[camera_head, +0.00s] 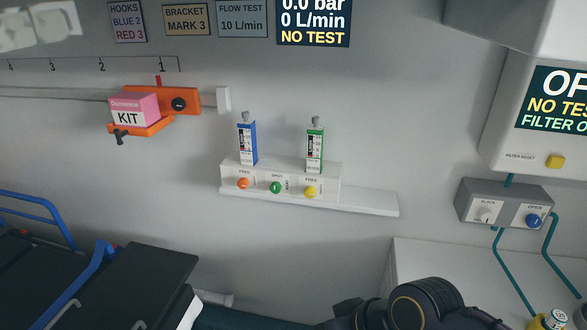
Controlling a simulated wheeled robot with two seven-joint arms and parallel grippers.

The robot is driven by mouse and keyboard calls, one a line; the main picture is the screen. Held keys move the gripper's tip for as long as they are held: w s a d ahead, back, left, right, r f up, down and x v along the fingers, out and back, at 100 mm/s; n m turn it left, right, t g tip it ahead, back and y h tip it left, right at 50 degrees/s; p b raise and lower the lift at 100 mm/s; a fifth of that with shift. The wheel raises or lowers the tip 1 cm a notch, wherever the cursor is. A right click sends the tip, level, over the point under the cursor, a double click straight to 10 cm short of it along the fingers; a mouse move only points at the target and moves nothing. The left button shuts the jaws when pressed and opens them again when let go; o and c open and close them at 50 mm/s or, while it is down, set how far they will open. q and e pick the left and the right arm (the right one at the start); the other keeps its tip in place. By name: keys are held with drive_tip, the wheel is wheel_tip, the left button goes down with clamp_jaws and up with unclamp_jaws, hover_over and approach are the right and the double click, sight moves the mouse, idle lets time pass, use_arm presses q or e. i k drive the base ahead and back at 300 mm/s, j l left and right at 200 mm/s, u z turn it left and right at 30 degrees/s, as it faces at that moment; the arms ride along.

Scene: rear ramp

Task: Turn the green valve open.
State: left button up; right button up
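On the wall, a white rail block (280,184) carries two upright flowmeters, a blue one (247,144) at left and a green one (314,150) at right, each with a small grey knob on top. A green round knob (276,188) sits between an orange knob (243,183) and a yellow knob (310,192) on the block's front. I cannot tell from the picture which green part is the valve. A dark arm part of mine shows at the bottom, below and right of the block. No gripper fingertips are visible, and nothing touches the block.
The wall display (314,22) reads 0.0 bar, 0 L/min, NO TEST. A pink KIT box (134,109) sits on an orange bracket (180,102) at left. A grey control box (505,206) with two knobs hangs at right. A stretcher (140,270) fills the lower left.

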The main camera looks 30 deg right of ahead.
sight(275, 188)
drive_tip(key=z, duration=1.05)
